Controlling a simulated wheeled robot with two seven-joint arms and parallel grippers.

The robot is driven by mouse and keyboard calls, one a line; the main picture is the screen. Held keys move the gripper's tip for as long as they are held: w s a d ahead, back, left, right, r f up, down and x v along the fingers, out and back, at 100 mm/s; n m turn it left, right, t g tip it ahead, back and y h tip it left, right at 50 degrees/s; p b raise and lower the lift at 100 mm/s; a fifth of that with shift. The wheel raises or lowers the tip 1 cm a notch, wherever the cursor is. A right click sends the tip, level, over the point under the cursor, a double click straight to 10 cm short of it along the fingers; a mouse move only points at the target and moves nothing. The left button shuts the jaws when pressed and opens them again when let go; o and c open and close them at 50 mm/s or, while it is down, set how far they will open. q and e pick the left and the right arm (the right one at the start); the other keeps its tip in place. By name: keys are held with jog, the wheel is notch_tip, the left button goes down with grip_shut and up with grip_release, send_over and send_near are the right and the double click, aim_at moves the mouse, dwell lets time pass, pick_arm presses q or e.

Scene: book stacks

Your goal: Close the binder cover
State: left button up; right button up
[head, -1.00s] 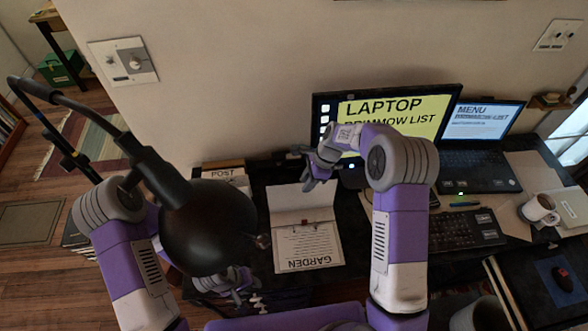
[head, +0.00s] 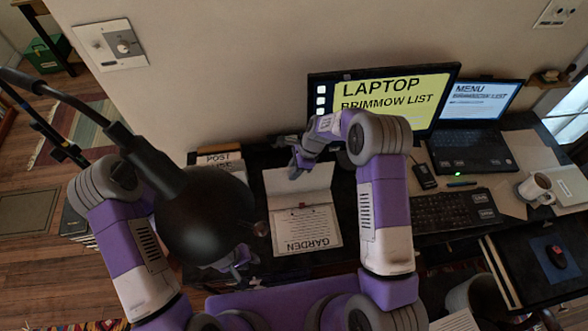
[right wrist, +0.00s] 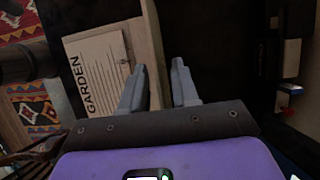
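The binder lies open on the dark desk. Its page (head: 307,232) reads GARDEN, and its pale cover (head: 300,183) extends toward the wall. In the right wrist view the page (right wrist: 97,72) is at left and the cover (right wrist: 151,45) shows as a narrow tan strip. My right gripper (head: 295,170) is at the cover's far edge. In the right wrist view its fingers (right wrist: 158,88) are apart, with the strip's end between them; contact is unclear. My left gripper (head: 240,262) is low near the desk's front edge, partly hidden by the lamp; its fingers are unclear.
A black lamp (head: 203,220) hangs at left over the desk and blocks part of the view. A box marked POST (head: 222,163) stands left of the binder. The monitor (head: 390,98), laptop (head: 470,150), keyboard (head: 452,210) and mug (head: 536,187) are to the right.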

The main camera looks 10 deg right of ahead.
jog(key=shift+c, duration=0.2)
grip_shut()
dwell(1.1)
